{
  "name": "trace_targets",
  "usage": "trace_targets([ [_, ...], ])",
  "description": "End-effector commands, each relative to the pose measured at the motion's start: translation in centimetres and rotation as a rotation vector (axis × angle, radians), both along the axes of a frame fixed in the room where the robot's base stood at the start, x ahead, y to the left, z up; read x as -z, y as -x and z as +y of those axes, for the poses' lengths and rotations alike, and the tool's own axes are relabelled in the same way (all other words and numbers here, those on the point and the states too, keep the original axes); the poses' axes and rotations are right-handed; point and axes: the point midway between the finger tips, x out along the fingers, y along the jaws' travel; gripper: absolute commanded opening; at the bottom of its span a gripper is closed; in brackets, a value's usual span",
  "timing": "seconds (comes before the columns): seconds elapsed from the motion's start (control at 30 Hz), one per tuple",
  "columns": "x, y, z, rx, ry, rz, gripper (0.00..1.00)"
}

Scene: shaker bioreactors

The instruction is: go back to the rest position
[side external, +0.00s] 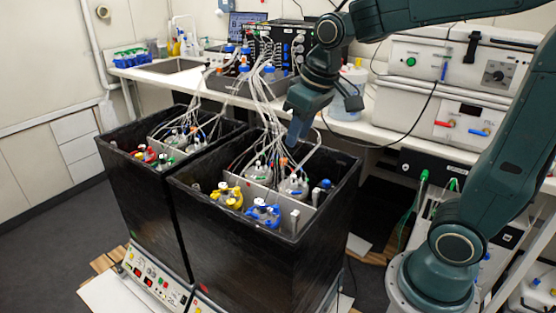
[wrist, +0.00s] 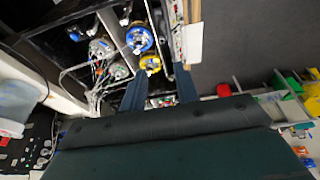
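My gripper (side external: 292,137) hangs over the right black shaker box (side external: 255,255), above its back part, with the fingers pointing down. In the wrist view my gripper (wrist: 161,88) shows two blue fingers set apart, with no object clearly held between them. Inside the right box are glass vessels, one with a yellow cap (side external: 227,195) and one with a blue cap (side external: 264,213). The blue-capped vessel (wrist: 139,39) and the yellow-capped vessel (wrist: 150,63) also show in the wrist view, beyond the fingertips.
A second black shaker box (side external: 135,185) stands to the left with more vessels. Many thin tubes (side external: 263,105) run from the bench down into the boxes, close to my gripper. The bench (side external: 365,128) behind carries white equipment. Open floor lies at the left.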

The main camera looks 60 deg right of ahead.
Motion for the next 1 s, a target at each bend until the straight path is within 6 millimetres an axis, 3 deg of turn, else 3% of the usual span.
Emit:
trace_targets([
  [0.27, -1.2, 5.8, 1.2, -0.005, -0.004, -0.073, 0.31],
  [0.6, -0.7, 12.0, 2.1, -0.010, -0.013, -0.153, 0.31],
  [0.8, -0.1, 13.9, 2.3, -0.011, -0.018, -0.179, 0.31],
  [1.0, 0.2, 14.4, 2.3, -0.010, -0.019, -0.184, 0.31],
])
